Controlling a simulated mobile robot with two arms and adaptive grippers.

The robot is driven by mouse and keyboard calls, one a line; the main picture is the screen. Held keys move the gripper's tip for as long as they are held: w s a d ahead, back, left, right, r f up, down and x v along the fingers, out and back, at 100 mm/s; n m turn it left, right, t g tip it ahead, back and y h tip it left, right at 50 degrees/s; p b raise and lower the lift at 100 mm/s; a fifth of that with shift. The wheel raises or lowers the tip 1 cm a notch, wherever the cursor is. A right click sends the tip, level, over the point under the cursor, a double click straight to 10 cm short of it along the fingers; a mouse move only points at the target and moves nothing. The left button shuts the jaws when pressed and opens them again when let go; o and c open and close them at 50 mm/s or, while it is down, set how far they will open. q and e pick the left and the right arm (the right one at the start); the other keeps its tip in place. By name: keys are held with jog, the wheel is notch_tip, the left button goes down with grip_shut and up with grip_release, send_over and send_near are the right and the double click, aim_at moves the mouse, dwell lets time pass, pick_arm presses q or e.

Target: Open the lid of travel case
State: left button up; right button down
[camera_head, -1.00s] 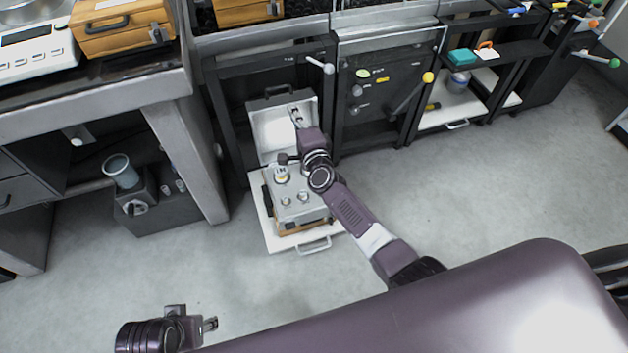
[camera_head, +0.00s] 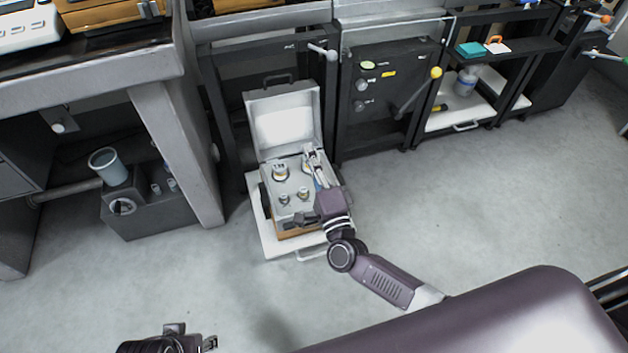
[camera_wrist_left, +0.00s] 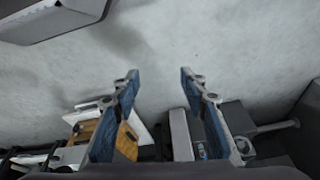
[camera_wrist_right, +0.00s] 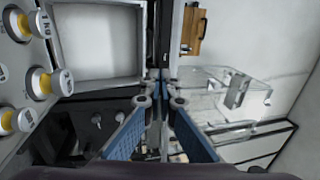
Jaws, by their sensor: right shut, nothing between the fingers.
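The travel case (camera_head: 283,116) stands on a white pull-out tray (camera_head: 268,240) in the head view. Its lid stands upright at the back, with a dark handle on top. Several metal weights (camera_head: 280,172) sit in its base. The lid's pale inner side (camera_wrist_right: 97,45) and some weights also show in the right wrist view. My right gripper (camera_head: 308,152) is shut and empty, at the right side of the case in front of the lid. My left gripper (camera_wrist_left: 160,75) is open and empty, low at the front left, away from the case.
Dark cabinet frames (camera_head: 390,95) stand right of the case. A grey table leg (camera_head: 178,150) stands to its left, with a blue-grey cup (camera_head: 108,166) on a dark box beyond. The floor (camera_head: 440,200) to the right is clear.

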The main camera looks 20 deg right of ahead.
jog(key=shift+t, duration=0.9)
jog(key=s+f+b, duration=0.3)
jog(key=b, duration=0.3)
jog(key=shift+f, duration=0.15)
